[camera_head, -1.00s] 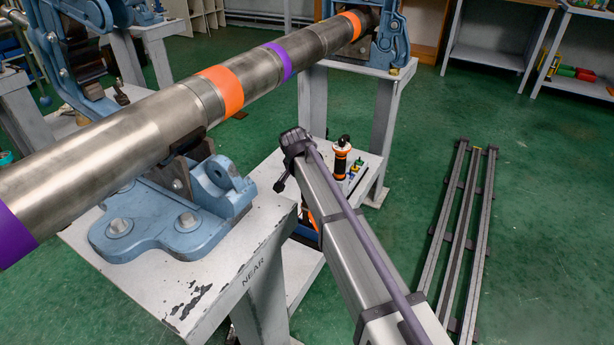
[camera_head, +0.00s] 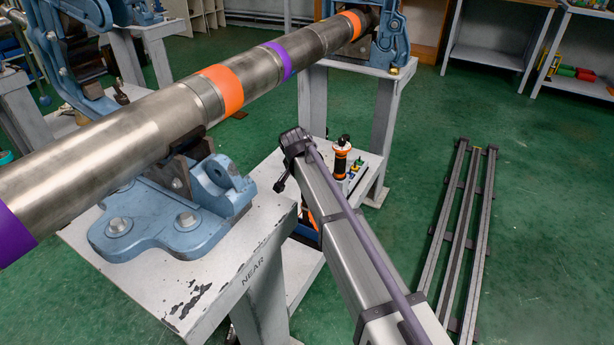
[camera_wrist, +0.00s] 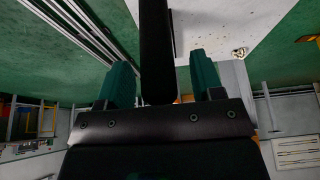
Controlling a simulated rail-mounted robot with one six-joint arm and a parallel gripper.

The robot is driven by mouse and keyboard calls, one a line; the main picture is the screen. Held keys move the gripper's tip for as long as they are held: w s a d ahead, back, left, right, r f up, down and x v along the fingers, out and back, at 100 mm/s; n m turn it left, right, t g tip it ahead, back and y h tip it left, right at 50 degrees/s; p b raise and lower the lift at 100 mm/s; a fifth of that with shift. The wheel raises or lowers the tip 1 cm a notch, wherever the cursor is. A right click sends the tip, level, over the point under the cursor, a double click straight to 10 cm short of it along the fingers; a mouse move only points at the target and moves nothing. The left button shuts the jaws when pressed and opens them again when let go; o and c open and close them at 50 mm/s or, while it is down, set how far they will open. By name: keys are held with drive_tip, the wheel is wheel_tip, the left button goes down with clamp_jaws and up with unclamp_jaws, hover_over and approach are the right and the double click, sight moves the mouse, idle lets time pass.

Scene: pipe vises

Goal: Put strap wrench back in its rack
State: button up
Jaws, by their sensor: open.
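My gripper (camera_wrist: 162,88) is open, its two green fingers apart in the wrist view. A long dark bar (camera_wrist: 157,45) runs down from the top of that view and ends between the fingers; I cannot tell whether it is the strap wrench. In the head view my grey arm reaches over the low shelf beside the near stand, and its far end hides my gripper. An orange and black upright tool (camera_head: 341,160) stands on the shelf just past the arm's end. I cannot identify the strap wrench or its rack with certainty.
A long steel pipe (camera_head: 135,135) with orange and purple bands lies across blue vises (camera_head: 175,210) on the left. The near stand top (camera_head: 215,275) is close to my arm. Floor rails (camera_head: 468,230) lie to the right, with open green floor around them.

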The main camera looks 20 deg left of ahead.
drive_tip(key=p+v, duration=1)
drive_tip(key=v, duration=0.1)
drive_tip(key=shift+w, duration=0.15)
